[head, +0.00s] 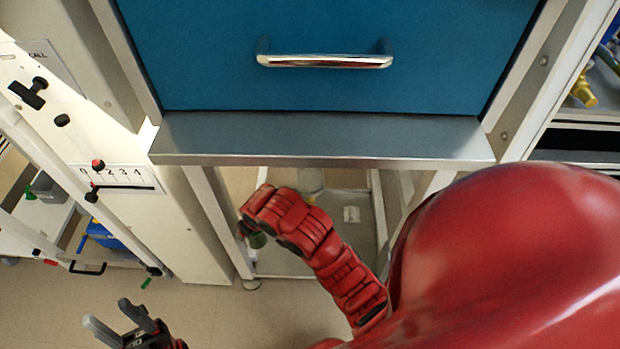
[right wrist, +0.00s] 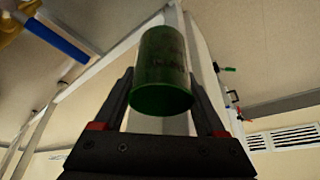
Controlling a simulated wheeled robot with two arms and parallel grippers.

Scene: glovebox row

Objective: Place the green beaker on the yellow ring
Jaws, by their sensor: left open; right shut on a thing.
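The green beaker (right wrist: 163,68) stands between the two dark fingers of my right gripper (right wrist: 162,100) in the right wrist view, and the gripper is shut on it. In the head view the beaker (head: 258,240) is a small dark green patch below my red right wrist, under the metal ledge; the wrist hides most of that gripper. My left gripper (head: 107,312) is open and empty at the bottom left, over the floor. A yellow object (right wrist: 9,27) is cut off at the top left of the right wrist view; I cannot tell whether it is the yellow ring.
A blue drawer front (head: 320,85) with a metal handle (head: 325,61) is above the metal ledge (head: 320,140). My right arm reaches into the bay under this ledge, between pale frame posts. A white panel (head: 130,178) with numbers is at left.

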